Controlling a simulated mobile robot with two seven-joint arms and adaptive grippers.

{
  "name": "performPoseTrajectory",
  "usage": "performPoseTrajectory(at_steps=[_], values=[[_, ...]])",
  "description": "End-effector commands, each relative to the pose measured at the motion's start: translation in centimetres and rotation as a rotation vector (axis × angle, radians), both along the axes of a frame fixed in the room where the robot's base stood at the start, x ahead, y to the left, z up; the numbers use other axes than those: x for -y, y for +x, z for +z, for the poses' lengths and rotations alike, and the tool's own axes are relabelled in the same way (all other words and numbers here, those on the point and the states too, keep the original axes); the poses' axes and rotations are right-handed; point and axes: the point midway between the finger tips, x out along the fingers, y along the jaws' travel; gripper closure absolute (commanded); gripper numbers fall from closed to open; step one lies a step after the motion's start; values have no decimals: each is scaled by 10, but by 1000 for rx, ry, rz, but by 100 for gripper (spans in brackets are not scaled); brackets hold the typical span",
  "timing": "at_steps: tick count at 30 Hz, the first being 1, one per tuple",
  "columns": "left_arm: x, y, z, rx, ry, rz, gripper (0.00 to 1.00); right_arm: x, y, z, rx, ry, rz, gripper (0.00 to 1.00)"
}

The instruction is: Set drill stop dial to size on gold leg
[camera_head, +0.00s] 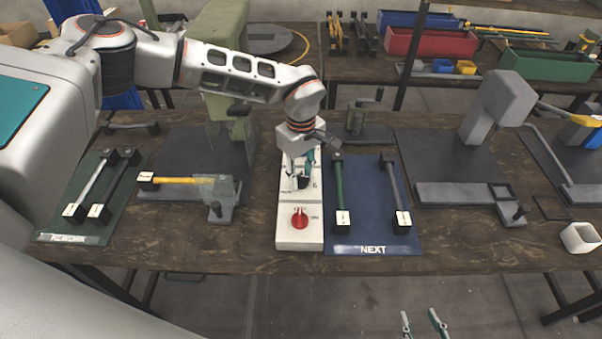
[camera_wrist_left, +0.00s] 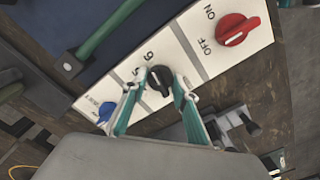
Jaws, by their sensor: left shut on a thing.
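The white control panel (camera_head: 300,238) stands upright in the picture between the left press and the blue mat. My left gripper (camera_head: 302,172) is over its upper part. In the left wrist view my left gripper (camera_wrist_left: 157,88) has its teal fingers on either side of the black dial (camera_wrist_left: 160,79), shut on it. The numerals 5 and 6 show beside the dial; its exact setting is unclear. The gold leg (camera_head: 184,181) lies across the left press fixture, with a white tag whose text is too small to read. My right gripper (camera_head: 424,325) is open and empty at the bottom edge.
A red ON/OFF knob (camera_head: 299,218) is at the panel's near end; a blue knob (camera_wrist_left: 106,111) is at the other end. The NEXT mat (camera_head: 371,238) holds two legs. A green mat (camera_head: 70,236) at left holds two more. A grey press (camera_head: 496,105) stands right.

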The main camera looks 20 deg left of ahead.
Motion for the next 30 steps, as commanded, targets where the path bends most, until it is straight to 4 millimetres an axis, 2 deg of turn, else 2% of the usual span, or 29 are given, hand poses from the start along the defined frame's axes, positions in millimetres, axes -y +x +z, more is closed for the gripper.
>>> performPoseTrajectory(at_steps=[15, 16, 18, 30], values=[[0, -1, -1, -1, 1, -21, 93, 2, -1, -2, -5, -3, -4, 60], [0, -1, -1, -1, 1, -21, 67, 2, -1, -2, -5, -3, -4, 60], [0, -1, -1, -1, 1, -21, 55, 2, -1, -2, -4, -2, -4, 60], [0, 0, 5, 1, -1, -19, 55, 2, 0, 0, -2, -2, -3, 60]])
